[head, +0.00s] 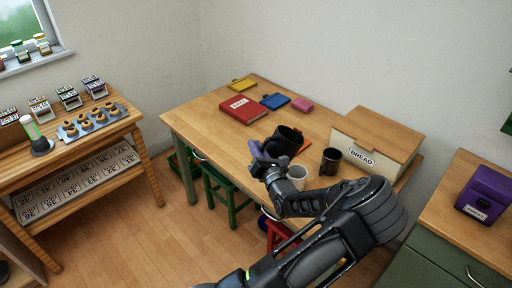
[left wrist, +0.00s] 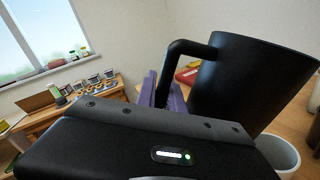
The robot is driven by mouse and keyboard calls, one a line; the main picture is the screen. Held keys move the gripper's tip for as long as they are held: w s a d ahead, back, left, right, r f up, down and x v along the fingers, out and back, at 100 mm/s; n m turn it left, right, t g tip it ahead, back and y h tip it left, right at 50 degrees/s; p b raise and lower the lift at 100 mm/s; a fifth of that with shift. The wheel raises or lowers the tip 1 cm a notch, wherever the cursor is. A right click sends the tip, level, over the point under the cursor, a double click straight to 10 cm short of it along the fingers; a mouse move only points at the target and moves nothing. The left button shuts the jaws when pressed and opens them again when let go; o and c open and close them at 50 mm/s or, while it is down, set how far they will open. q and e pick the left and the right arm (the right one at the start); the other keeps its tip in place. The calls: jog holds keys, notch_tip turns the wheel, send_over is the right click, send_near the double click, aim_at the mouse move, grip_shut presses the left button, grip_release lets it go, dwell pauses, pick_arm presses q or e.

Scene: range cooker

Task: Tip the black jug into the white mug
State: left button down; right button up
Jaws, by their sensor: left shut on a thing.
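The black jug (head: 288,138) is in my left gripper (head: 264,154), whose purple fingers are shut on its handle. The jug is held above the wooden table, behind the white mug (head: 297,172) in the head view, and looks slightly tilted. The white mug stands on the table, partly hidden by my wrist. In the left wrist view the jug (left wrist: 248,88) fills the upper right, with its handle between the fingers (left wrist: 166,95). The white mug (left wrist: 278,152) shows below the jug, apart from it. My right gripper is not in view.
A dark cup (head: 330,161) stands right of the white mug, near the bread box (head: 372,138). A red book (head: 243,109), a blue book (head: 275,101) and a pink item (head: 302,104) lie farther back. The table's left part (head: 205,128) is clear. A green stool (head: 226,190) stands at its front edge.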

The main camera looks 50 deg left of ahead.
pick_arm(q)
jog(key=shift+r+m, duration=0.3)
jog(key=shift+r, duration=0.1)
jog(key=shift+r+m, duration=0.25)
jog(key=shift+m, duration=0.05)
jog(key=shift+w+r+m, duration=0.1)
jog(key=shift+r+m, duration=0.2)
dwell(1.2)
jog(key=shift+w+d+r+m, duration=0.1)
jog(key=shift+r+m, duration=0.15)
jog(key=shift+m, duration=0.15)
jog(key=shift+r, duration=0.1)
jog(key=shift+w+r+m, duration=0.1)
jog(key=shift+r+m, duration=0.05)
jog(key=shift+m, duration=0.25)
dwell(0.6)
jog(key=shift+w+d+r+m, duration=0.1)
jog(key=shift+w+r+m, duration=0.1)
jog(key=shift+m, duration=0.2)
jog(key=shift+w+d+r+m+y, duration=0.2)
jog(key=shift+w+r+m+y, duration=0.15)
jog(key=shift+m, duration=0.45)
dwell(1.3)
jog(key=shift+w+t, duration=0.15)
jog(key=shift+t, duration=0.15)
dwell(0.4)
